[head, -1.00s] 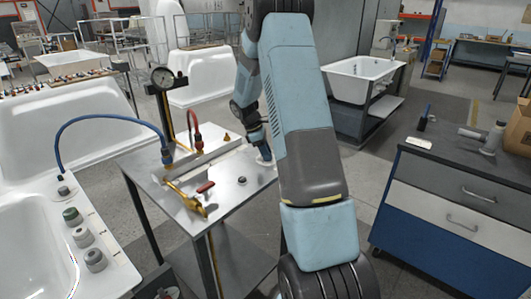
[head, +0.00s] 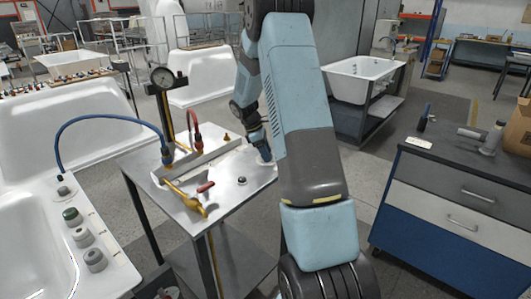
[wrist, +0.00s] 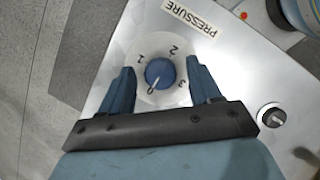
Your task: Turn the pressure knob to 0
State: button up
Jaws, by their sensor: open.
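The pressure knob (wrist: 159,73) is a round blue knob on a pale dial disc (wrist: 145,52) marked 0, 1, 2 and 3. A pale line at the knob's lower edge appears to point near the 0; it is small and hard to read. A PRESSURE label (wrist: 194,19) is above the dial. My gripper (wrist: 160,66) is open, with one blue finger on each side of the knob and visible gaps between. In the head view my gripper (head: 262,148) is low over the right part of the metal table, and the knob is hidden there.
The metal table (head: 225,195) also bears yellow pipework (head: 185,197), a red-handled valve (head: 205,187), a gauge (head: 162,77) and a blue hose (head: 95,118). A small dark knob (wrist: 272,116) lies right of my gripper. A drawer cabinet (head: 455,200) stands at right.

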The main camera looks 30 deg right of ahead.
jog(key=v, duration=1.3)
jog(key=shift+r, duration=0.35)
jog(key=s+a+r+m+t+y, duration=0.1)
jog(key=s+a+r+m+t, duration=0.15)
jog(key=s+a+r, duration=0.4)
jog(key=s+a+r+m+t+y, duration=0.1)
jog(key=s+a+r+m, duration=0.2)
jog(key=s+r, duration=0.6)
jog(key=s+a+m+t+y, duration=0.1)
jog(key=s+a+m+t, duration=0.1)
jog(key=s, duration=0.8)
jog(key=s+a+m+t+y, duration=0.1)
jog(key=s+a+m, duration=0.3)
jog(key=s, duration=0.7)
jog(key=shift+s+a+f+t, duration=0.3)
jog(key=shift+a+t, duration=0.15)
jog(key=shift+t, duration=0.3)
